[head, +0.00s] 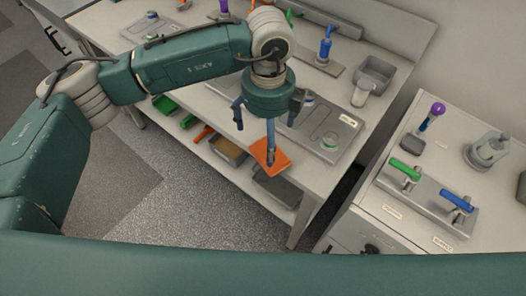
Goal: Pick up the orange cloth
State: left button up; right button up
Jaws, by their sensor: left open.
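The orange cloth (282,161) is a small flat square at the front edge of the long bench (325,181). My left gripper (266,135) is above the bench edge, pointing down with its fingers spread open. One finger appears in front of the cloth and hides part of it. I cannot tell whether that finger touches the cloth. No object shows between the fingers. My right gripper is not in view.
Bins, including a green one (165,104), sit on the lower shelf.

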aim_at(265, 155)
pick_arm(q)
notch_tip(265, 155, down, 3)
jog(key=shift+f+p, duration=0.1)
jog(key=shift+p, duration=0.2)
jog(key=shift+f, duration=0.2)
jog(key=f+p, duration=0.2)
jog(key=f, duration=0.1)
jog(key=shift+a+f+p, duration=0.2)
jog(key=shift+f+p, duration=0.1)
jog(key=shift+f, duration=0.6)
jog(key=c, duration=1.1)
jog(key=shift+c, duration=0.5)
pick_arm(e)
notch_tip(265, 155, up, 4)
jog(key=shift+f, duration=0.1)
